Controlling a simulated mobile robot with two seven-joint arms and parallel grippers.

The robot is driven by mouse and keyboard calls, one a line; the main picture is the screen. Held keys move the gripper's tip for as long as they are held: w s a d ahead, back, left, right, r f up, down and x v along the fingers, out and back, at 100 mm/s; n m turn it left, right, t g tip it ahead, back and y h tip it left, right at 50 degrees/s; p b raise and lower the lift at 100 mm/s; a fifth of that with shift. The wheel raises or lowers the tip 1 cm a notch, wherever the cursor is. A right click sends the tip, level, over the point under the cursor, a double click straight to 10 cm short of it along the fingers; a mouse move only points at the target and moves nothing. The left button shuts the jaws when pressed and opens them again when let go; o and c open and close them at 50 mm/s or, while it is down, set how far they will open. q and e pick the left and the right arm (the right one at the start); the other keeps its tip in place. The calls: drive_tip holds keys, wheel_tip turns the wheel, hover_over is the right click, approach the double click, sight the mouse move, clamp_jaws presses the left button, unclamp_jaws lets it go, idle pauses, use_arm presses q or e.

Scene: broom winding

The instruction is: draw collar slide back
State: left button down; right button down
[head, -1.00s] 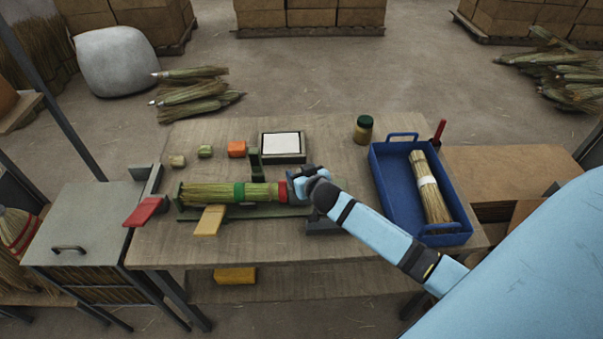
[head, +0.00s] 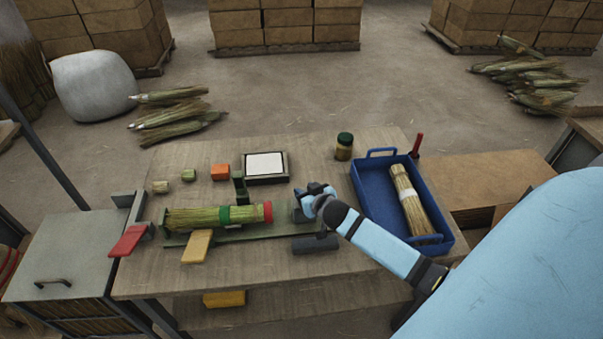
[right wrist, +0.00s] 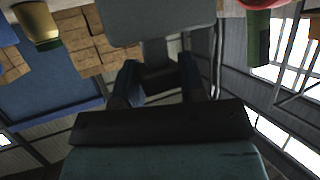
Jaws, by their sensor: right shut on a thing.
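A straw bundle (head: 190,218) lies in a green cradle (head: 238,236) on the table, with a green band (head: 237,214) and a red ring (head: 267,212) at its right end. My right gripper (head: 305,205) is to the right of the red ring, with a gap between them. It is shut on the grey collar slide (head: 299,214), mostly hidden by the gripper in the head view. In the right wrist view the slide shows as a grey block (right wrist: 155,22) with a stem between my fingers (right wrist: 157,80). My left gripper is not in view.
A blue tray (head: 366,205) holding another straw bundle (head: 411,200) is to the right, near a jar (head: 344,146). A dark block (head: 315,243) sits below the gripper. Small blocks and a white-topped box (head: 265,166) lie behind the cradle.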

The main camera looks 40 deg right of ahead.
drive_tip(key=c, duration=1)
unclamp_jaws()
drive_tip(key=shift+d, duration=0.2)
drive_tip(key=shift+c, duration=0.2)
drive_tip(key=shift+o, duration=1.4)
drive_tip(key=shift+s+d, duration=0.1)
drive_tip(key=shift+s+a+r, duration=0.15)
drive_tip(key=shift+s+a, duration=0.05)
drive_tip(key=shift+s, duration=0.35)
use_arm(q)
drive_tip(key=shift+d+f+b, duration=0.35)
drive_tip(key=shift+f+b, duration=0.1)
drive_tip(key=shift+b, duration=0.2)
use_arm(e)
drive_tip(key=v, duration=1.2)
drive_tip(key=shift+s, duration=0.35)
drive_tip(key=shift+r, duration=0.15)
